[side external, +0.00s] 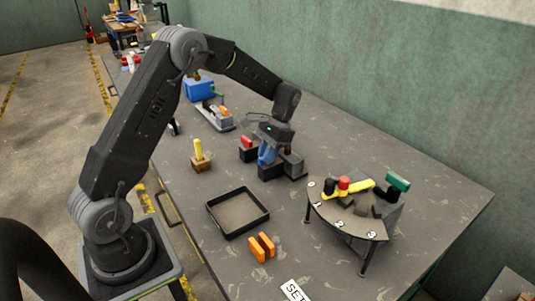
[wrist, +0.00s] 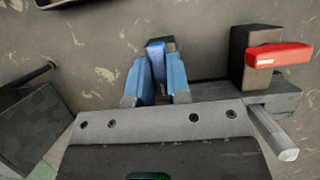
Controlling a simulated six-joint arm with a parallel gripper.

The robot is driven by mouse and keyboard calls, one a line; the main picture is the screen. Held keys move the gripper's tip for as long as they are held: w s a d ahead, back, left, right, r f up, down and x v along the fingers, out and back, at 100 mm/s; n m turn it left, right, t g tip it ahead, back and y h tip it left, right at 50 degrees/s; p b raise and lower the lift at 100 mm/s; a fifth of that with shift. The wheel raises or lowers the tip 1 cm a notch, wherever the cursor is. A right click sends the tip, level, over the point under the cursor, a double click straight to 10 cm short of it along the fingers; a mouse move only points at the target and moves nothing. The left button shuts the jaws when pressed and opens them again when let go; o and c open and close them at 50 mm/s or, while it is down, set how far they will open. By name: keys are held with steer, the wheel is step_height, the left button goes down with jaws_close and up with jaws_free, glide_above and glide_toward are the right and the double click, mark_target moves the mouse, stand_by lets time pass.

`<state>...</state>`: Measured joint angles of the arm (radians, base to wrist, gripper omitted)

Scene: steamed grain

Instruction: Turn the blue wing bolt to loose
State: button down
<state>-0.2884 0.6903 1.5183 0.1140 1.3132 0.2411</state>
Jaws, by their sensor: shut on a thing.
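The blue wing bolt (wrist: 156,56) stands between the two light-blue fingers of my gripper (wrist: 156,84) in the wrist view. The fingers are shut on its wing from both sides. In the side view my gripper (side external: 267,154) reaches down over a dark block (side external: 270,172), and its fingers and wrist hide most of the bolt. The lower part of the bolt is also hidden in the wrist view, so I cannot tell how far it is turned.
A red wing bolt (wrist: 279,56) on a dark block (wrist: 247,68) is close to the right in the wrist view. A dark tray (side external: 238,212), a yellow-handled piece (side external: 198,152), orange blocks (side external: 261,247) and a numbered dial stand (side external: 340,222) are on the table. The right rear table is clear.

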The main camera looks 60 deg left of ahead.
steer(key=n+h, duration=0.1)
steer(key=n, duration=0.2)
steer(key=n+h, duration=0.1)
steer(key=n, duration=0.1)
steer(key=shift+a+n+t, duration=0.1)
steer(key=shift+n+t, duration=0.3)
stand_by(0.4)
steer(key=c, duration=1.1)
jaws_free()
steer(key=v, duration=1.3)
steer(key=shift+w+a+r, duration=0.15)
steer(key=shift+a+r, duration=0.1)
steer(key=shift+r, duration=0.05)
